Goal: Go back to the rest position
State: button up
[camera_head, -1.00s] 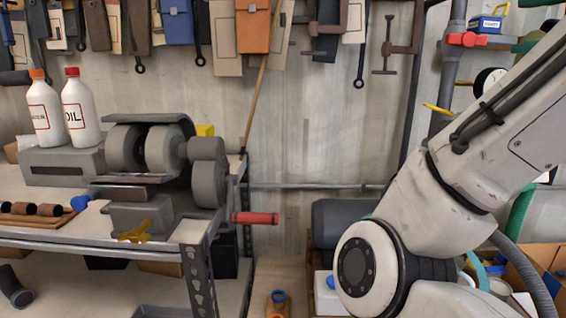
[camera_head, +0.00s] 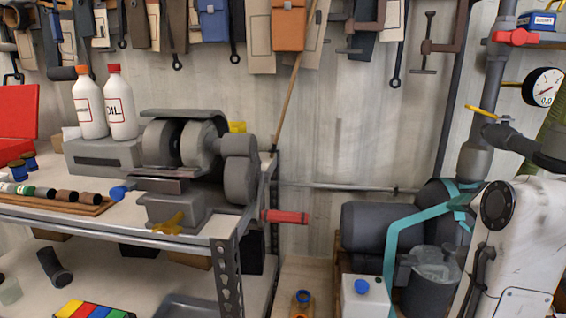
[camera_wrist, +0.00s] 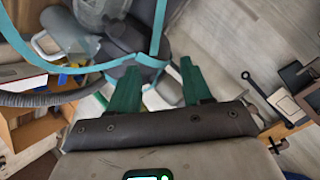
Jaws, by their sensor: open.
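My gripper (camera_wrist: 159,85) shows in the wrist view with its two green fingers spread apart. It is open and nothing is between the fingertips. In the head view, my white arm is at the lower right, and its gripper cannot be clearly seen there.
A workbench (camera_head: 190,241) at left carries a bench grinder (camera_head: 190,160) and two white bottles (camera_head: 122,108). A red handle (camera_head: 284,216) sticks out at its right end. A grey tank (camera_head: 375,228) with a teal strap (camera_head: 394,250) stands by my arm. Tools hang along the wall.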

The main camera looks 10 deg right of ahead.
jog(key=s+a+f+n+g, duration=0.1)
jog(key=s+f+n+g, duration=0.15)
jog(key=f, duration=0.65)
jog(key=s+a+f+n+g+y, duration=0.15)
jog(key=s+f, duration=0.25)
jog(key=f, duration=0.5)
jog(key=s+a+f+n+g, duration=0.1)
jog(key=s+f+n, duration=0.25)
jog(key=f, duration=0.55)
jog(key=s+a+f+n+g, duration=0.2)
jog(key=s+f, duration=0.6)
jog(key=s, duration=0.2)
jog(key=s+a+f+n+g+y, duration=0.1)
jog(key=s+a+f+n+g, duration=0.1)
jog(key=s+f, duration=0.5)
jog(key=s+a+g, duration=0.1)
jog(key=s, duration=0.2)
jog(key=shift+s+a+f+g, duration=0.2)
jog(key=shift+s+f+g, duration=0.1)
jog(key=shift+s+f, duration=0.05)
jog(key=shift+o, duration=0.2)
jog(key=shift+w+y, duration=0.15)
jog(key=shift+y, duration=0.1)
